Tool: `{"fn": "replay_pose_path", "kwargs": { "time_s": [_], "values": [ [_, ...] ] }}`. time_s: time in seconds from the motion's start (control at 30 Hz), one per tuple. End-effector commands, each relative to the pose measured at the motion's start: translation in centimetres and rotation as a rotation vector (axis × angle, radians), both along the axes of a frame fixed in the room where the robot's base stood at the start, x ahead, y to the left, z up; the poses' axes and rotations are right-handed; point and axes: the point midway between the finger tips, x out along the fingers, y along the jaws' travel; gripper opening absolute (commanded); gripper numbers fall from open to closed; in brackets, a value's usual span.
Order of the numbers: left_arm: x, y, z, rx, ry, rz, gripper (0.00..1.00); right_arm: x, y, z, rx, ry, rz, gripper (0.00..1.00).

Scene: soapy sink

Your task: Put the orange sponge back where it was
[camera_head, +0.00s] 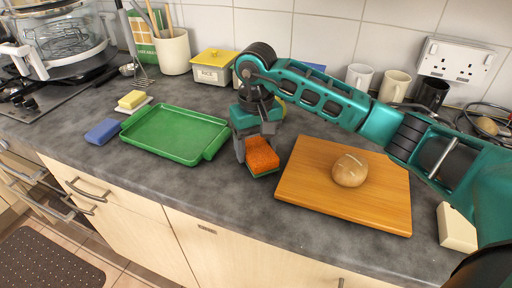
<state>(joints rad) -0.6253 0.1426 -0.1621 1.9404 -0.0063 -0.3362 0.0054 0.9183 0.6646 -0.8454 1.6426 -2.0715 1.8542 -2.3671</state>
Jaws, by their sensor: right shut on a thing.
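The orange sponge (262,157) has a dark green underside and is tilted. My right gripper (255,143) is shut on it, between the green tray and the wooden board. The sponge is at or just above the worktop; I cannot tell whether it touches. My left gripper is not in view.
A wooden board (388,207) bearing a round brown item (350,170) lies to the right. Mugs (394,85) stand behind. Worktop before the tray is clear.

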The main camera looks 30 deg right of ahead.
Motion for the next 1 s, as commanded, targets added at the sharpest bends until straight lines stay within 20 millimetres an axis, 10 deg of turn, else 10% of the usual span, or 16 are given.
{"fn": "replay_pose_path", "kwargs": {
  "time_s": [0.43, 0.47, 0.7, 1.0],
  "values": [
    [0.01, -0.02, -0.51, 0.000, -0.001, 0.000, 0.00, 0.03, -0.01, -1.24, 0.000, -0.002, 0.000, 0.43],
    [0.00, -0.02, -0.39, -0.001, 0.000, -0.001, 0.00, 0.03, 0.00, -1.12, 0.000, -0.002, 0.000, 0.69],
    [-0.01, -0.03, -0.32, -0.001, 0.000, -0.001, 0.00, 0.02, 0.01, -1.06, 0.000, -0.002, 0.000, 0.92],
    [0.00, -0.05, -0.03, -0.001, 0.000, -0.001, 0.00, 0.00, 0.02, -0.81, 0.001, -0.001, 0.000, 0.93]
  ]
}}
